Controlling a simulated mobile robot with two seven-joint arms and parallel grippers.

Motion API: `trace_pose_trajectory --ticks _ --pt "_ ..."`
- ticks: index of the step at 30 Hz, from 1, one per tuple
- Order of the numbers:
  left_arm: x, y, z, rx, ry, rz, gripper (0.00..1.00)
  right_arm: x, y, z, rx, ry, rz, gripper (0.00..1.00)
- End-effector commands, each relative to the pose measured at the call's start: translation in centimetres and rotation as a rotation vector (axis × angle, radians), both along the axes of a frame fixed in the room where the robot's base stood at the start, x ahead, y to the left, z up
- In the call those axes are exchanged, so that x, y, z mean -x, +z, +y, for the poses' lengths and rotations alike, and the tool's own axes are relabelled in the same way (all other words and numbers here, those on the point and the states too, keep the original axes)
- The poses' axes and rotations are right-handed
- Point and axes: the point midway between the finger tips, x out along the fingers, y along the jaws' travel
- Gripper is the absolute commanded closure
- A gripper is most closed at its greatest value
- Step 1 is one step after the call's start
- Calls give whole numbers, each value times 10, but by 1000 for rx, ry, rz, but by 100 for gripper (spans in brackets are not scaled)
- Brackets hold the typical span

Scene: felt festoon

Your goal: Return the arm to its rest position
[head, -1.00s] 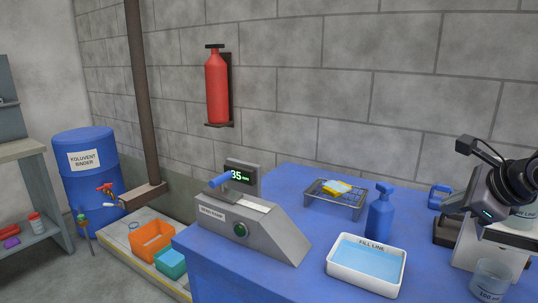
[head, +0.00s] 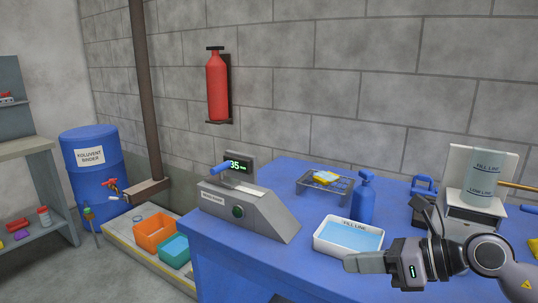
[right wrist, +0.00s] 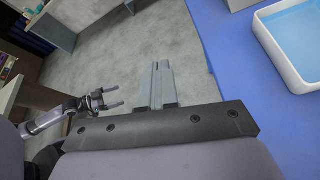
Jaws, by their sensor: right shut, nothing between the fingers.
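My right gripper (head: 348,262) is in the lower right of the head view, its grey fingers together, pointing left and empty. It is in front of the white tray (head: 318,245) of blue liquid and appears over the near part of the blue table. In the right wrist view its closed fingers (right wrist: 160,68) point away over the grey floor, beside the table edge. My left gripper (right wrist: 122,96) shows at the left of the right wrist view, low over the floor, with its two fingers apart and nothing between them. It is not in the head view.
The blue table (head: 225,268) holds a grey device (head: 262,218) reading 35, a wire rack (head: 343,190) with yellow pieces, a blue spray bottle (head: 363,202) and a clear cylinder (head: 482,180). A blue drum (head: 92,185) and orange bin (head: 155,232) stand left.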

Motion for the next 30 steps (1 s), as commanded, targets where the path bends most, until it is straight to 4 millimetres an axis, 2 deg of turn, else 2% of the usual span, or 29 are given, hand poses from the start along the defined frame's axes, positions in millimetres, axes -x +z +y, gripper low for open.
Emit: trace_pose_trajectory --ticks 1,3,6,11,14,17,22,27,30 --pt "0 1 0 0 0 1 12 10 -5 18 -133 0 73 100" --pt "1 2 0 0 0 2 12 20 -7 34 -315 -18 169 100" --pt "1 3 0 0 0 2 12 29 -8 47 -568 -71 317 100" --pt "2 4 0 0 1 5 12 34 -20 46 -957 -222 577 100" --pt "3 5 0 0 1 6 12 35 -39 35 -1186 -355 750 100" --pt "3 6 0 -1 1 7 12 38 -69 18 -1401 -516 926 100" --pt "3 8 0 0 0 7 12 62 -141 -13 -1732 -852 1226 100" --pt "3 10 0 0 0 7 12 115 -222 -36 -1996 -1243 1499 100" --pt "3 10 0 0 0 8 12 151 -259 -41 -2102 -1445 1622 100"
